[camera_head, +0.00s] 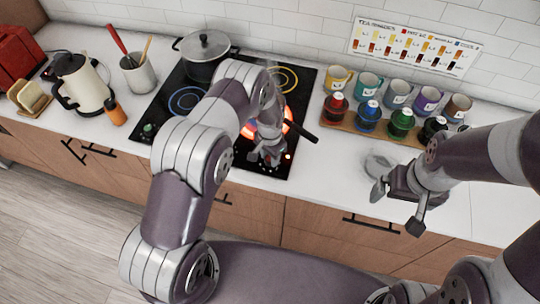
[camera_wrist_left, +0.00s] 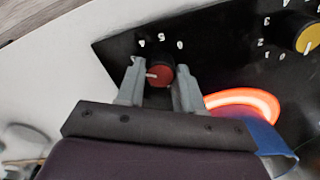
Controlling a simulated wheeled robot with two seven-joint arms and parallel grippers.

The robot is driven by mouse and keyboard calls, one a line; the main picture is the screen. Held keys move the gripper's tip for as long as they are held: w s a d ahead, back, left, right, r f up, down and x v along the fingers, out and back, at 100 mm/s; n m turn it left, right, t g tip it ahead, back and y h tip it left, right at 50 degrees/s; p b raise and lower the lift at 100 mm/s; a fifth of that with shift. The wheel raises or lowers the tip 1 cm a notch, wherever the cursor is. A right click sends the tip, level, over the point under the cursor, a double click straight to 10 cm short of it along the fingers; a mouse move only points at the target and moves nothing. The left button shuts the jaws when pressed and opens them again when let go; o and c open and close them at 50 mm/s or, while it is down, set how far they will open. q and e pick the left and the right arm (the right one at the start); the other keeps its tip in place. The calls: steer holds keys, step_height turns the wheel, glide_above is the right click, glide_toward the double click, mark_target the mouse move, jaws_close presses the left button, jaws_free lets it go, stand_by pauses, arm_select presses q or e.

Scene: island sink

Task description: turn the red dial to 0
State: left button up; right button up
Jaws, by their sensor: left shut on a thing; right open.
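The red dial (camera_wrist_left: 160,76) sits on the black cooktop's front edge, between the two fingers of my left gripper (camera_wrist_left: 158,84) in the left wrist view. The fingers are shut on its sides. Its white pointer mark faces left in that view; small white digits lie around it, too small to read surely. In the head view my left gripper (camera_head: 268,157) is at the cooktop's front right and hides the dial. The front-right burner (camera_head: 248,130) glows red-orange. My right gripper (camera_head: 397,210) is open and empty, over the counter's front edge at right.
A pan with a dark handle (camera_head: 302,131) sits at the glowing burner, partly hidden by my left arm. A yellow dial (camera_wrist_left: 307,36) is near the red one. A lidded pot (camera_head: 204,55) stands at the back. Jars on a wooden board (camera_head: 350,127) stand to the right.

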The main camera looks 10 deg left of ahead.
arm_select(q)
steer(key=shift+f+n+b, duration=0.2)
steer(key=shift+n+b, duration=0.65)
steer(key=shift+n, duration=0.05)
steer(key=n+b, duration=0.2)
steer(key=shift+n, duration=0.3)
steer(key=n+b, duration=0.1)
steer(key=n, duration=0.1)
steer(key=shift+n+b, duration=0.4)
steer(key=n+b, duration=0.2)
steer(key=n, duration=0.1)
steer(key=shift+r+n, duration=0.1)
steer(key=shift+n, duration=0.2)
steer(key=n+b, duration=0.2)
steer(key=n, duration=0.4)
steer(key=n+b, duration=0.1)
steer(key=n, duration=0.2)
steer(key=shift+r+n, duration=0.1)
steer(key=shift+n, duration=0.3)
steer(key=shift+n+b, duration=0.35)
steer(key=shift+n, duration=1.05)
